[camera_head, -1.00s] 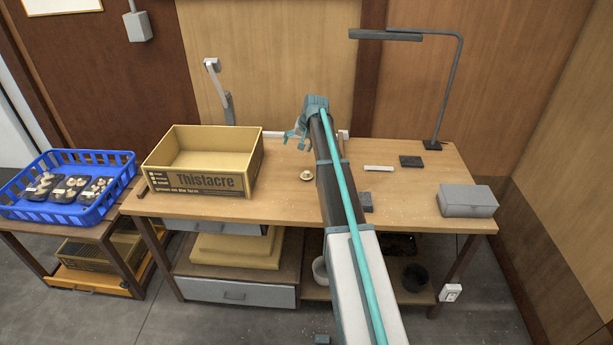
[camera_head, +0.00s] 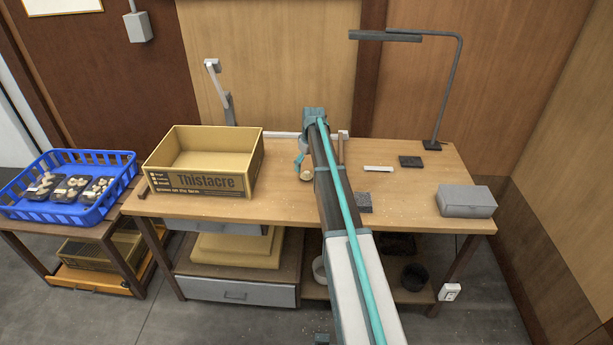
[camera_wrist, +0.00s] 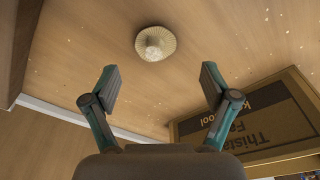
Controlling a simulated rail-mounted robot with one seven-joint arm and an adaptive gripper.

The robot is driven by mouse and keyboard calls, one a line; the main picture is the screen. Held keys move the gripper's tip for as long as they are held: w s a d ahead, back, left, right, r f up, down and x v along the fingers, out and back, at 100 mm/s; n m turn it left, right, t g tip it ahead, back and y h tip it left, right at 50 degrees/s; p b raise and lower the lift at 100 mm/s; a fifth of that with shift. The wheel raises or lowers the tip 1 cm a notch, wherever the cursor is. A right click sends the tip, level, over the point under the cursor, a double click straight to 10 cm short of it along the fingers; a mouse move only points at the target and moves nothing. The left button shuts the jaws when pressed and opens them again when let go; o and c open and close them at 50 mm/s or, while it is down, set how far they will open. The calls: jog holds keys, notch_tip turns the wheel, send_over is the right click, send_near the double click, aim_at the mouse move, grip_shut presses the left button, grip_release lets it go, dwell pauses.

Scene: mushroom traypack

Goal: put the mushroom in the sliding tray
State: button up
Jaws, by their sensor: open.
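A pale mushroom (camera_head: 307,174) lies on the wooden workbench (camera_head: 276,207), just left of my arm. In the wrist view the mushroom (camera_wrist: 155,43) shows its round, ribbed cap, beyond my fingertips and centred between them. My gripper (camera_wrist: 159,80) is open and empty, with fingers apart and not touching the mushroom. In the head view my gripper (camera_head: 301,160) is low near the mushroom and partly hidden by my arm. An orange tray-like shelf (camera_head: 90,283) with a handle sits low under the left table; I cannot tell whether it is the sliding tray.
An open Thistacre box (camera_head: 200,181) stands left of the mushroom. A blue basket (camera_head: 109,206) with dark mushroom packs is farther left. A grey box (camera_head: 467,202) and lamp (camera_head: 434,144) stand right. Grey drawers (camera_head: 240,292) are below the bench.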

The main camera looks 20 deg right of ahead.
aim_at(306, 172)
jog(key=shift+w+d+f+p, duration=0.15)
jog(key=shift+f+p, duration=0.2)
jog(key=shift+f, duration=0.55)
jog(key=shift+w+a+f+p, duration=0.15)
jog(key=shift+f+p, duration=0.2)
jog(key=shift+f, duration=0.6)
jog(key=shift+w+d+f+p, duration=0.15)
jog(key=shift+f+p, duration=0.2)
jog(key=shift+f, duration=0.55)
jog(key=c, duration=0.9)
